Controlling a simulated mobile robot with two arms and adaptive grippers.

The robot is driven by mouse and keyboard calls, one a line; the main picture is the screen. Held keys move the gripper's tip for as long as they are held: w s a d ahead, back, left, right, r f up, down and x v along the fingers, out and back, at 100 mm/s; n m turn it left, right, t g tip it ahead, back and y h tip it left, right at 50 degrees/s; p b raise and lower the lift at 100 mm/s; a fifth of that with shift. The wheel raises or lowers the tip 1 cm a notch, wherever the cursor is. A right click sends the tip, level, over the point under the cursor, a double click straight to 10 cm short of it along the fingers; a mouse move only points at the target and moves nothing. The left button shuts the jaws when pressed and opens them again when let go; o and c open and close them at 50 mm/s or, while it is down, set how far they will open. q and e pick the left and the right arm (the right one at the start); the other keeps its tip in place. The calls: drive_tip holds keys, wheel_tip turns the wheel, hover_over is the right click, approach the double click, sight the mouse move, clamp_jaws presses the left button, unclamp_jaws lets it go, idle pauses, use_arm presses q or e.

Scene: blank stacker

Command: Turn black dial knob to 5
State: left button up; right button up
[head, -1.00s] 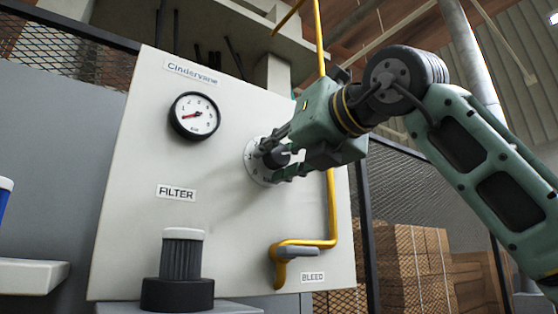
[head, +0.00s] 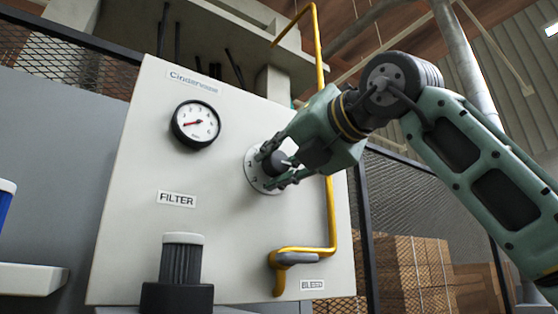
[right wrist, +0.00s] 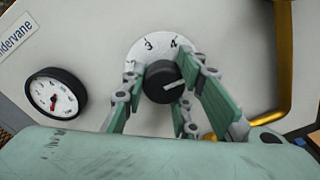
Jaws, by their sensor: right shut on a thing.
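The black dial knob (head: 274,162) sits on a round white numbered dial plate (head: 252,178) on the panel. My right gripper (head: 276,166) is shut on the knob, with fingers on both sides of it. In the right wrist view the knob (right wrist: 162,83) lies between the fingertips of the gripper (right wrist: 170,84). Its white pointer line faces right in that view, clockwise past the printed 3 and 4. The number at its tip is hidden by a finger. My left gripper is not in view.
The pale panel (head: 140,150) bears a round gauge (head: 196,124) with a red needle, left of the dial. A yellow pipe (head: 331,215) runs close to the right, with a grey-handled bleed valve (head: 297,258) below. A black filter (head: 181,262) stands lower left.

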drive_tip(key=shift+s+r, duration=0.1)
drive_tip(key=shift+r, duration=0.15)
drive_tip(key=o, duration=0.9)
drive_tip(key=shift+c, duration=0.2)
drive_tip(key=shift+o, duration=0.8)
drive_tip(key=shift+a+f, duration=0.1)
drive_tip(key=shift+a, duration=0.15)
drive_tip(key=shift+s+d, duration=0.2)
drive_tip(key=shift+d, duration=0.15)
drive_tip(key=v, duration=1.1)
drive_tip(key=shift+o, duration=0.4)
drive_tip(key=shift+s, duration=0.15)
